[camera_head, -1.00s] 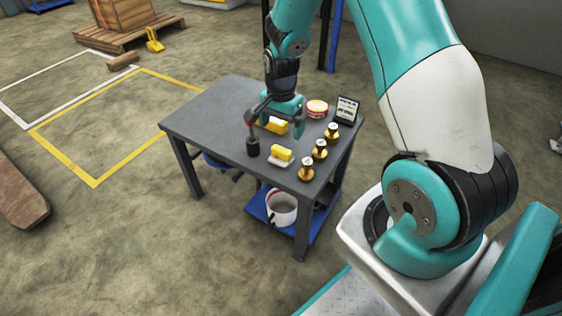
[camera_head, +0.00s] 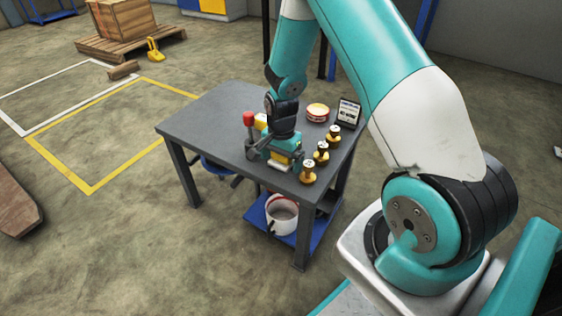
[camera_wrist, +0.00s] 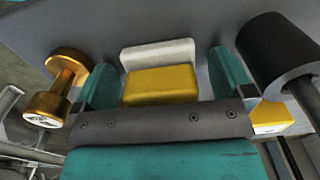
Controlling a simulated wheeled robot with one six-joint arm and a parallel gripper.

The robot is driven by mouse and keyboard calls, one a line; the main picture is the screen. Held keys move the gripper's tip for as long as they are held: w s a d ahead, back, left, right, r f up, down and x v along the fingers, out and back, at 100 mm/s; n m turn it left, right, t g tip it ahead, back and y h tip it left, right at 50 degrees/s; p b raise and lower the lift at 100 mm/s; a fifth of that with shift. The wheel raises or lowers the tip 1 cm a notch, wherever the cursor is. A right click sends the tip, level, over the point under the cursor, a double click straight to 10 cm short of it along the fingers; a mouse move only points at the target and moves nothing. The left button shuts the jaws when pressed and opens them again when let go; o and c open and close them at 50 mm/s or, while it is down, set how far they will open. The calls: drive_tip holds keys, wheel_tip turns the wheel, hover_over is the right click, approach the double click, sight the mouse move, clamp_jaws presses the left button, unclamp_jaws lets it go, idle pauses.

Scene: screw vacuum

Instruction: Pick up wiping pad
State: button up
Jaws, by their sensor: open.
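The wiping pad, a yellow block with a white edge (camera_wrist: 160,86), lies on the grey table between my gripper's teal fingers in the wrist view. Gaps show on both sides of it. In the head view my gripper (camera_head: 278,155) is low over the table's front part and hides most of this pad; some yellow and white shows under it. My gripper is open in the wrist view (camera_wrist: 165,82). A second yellow block (camera_head: 261,121) is behind my gripper, and yellow also shows at the lower right of the wrist view (camera_wrist: 268,116).
Brass dumbbell-shaped pieces (camera_head: 308,172) line the table's (camera_head: 205,122) right edge; one is left of my fingers in the wrist view (camera_wrist: 62,90). A black cylinder (camera_wrist: 278,50) is close on the right. A red-topped item (camera_head: 248,118), round tin (camera_head: 317,112) and small panel (camera_head: 348,112) stand behind.

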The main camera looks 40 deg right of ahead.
drive_tip(key=c, duration=1)
drive_tip(key=shift+r, duration=0.1)
wheel_tip(320, 180, up, 20)
drive_tip(key=p, duration=0.6)
drive_tip(key=shift+p, duration=0.3)
